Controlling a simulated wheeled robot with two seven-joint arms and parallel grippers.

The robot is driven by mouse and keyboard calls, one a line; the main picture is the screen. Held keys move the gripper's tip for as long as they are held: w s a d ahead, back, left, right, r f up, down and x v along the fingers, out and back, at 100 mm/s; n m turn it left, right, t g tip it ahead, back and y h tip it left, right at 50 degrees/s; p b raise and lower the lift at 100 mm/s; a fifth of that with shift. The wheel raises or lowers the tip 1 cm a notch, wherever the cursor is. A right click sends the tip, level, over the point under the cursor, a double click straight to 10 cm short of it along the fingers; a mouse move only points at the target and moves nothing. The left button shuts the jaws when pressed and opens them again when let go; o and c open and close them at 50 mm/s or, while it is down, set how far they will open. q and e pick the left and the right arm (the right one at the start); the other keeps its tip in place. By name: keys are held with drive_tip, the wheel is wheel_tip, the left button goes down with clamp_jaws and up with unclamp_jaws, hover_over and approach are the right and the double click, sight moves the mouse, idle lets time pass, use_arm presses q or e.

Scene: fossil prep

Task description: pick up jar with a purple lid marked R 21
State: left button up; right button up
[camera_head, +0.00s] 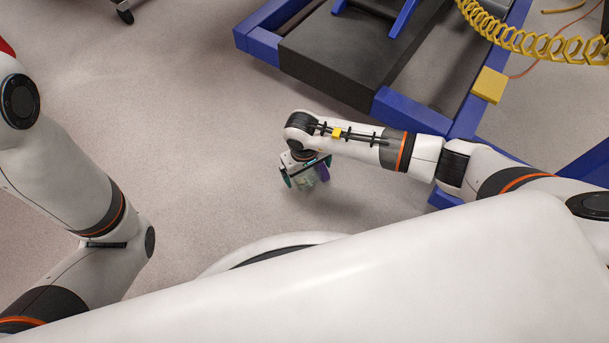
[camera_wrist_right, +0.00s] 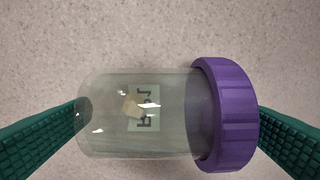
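The jar (camera_wrist_right: 140,115) has clear walls, a ribbed purple lid (camera_wrist_right: 225,115) and a pale label with dark marks that I cannot read surely. A small tan piece shows inside it. It lies lengthwise between the green fingers of my right gripper (camera_wrist_right: 170,130), one at its base and one at its lid. The gripper appears shut on it, with no jar shadow close beneath. My left gripper is out of view.
Bare speckled floor (camera_head: 200,150) lies around the jar. A blue frame with a black platform (camera_head: 340,60) stands behind my right arm. A yellow coiled hose (camera_head: 530,42) hangs at top right. A caster (camera_head: 125,14) shows at top left.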

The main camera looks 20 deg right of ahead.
drive_tip(key=c, duration=1)
drive_tip(key=shift+r, duration=0.15)
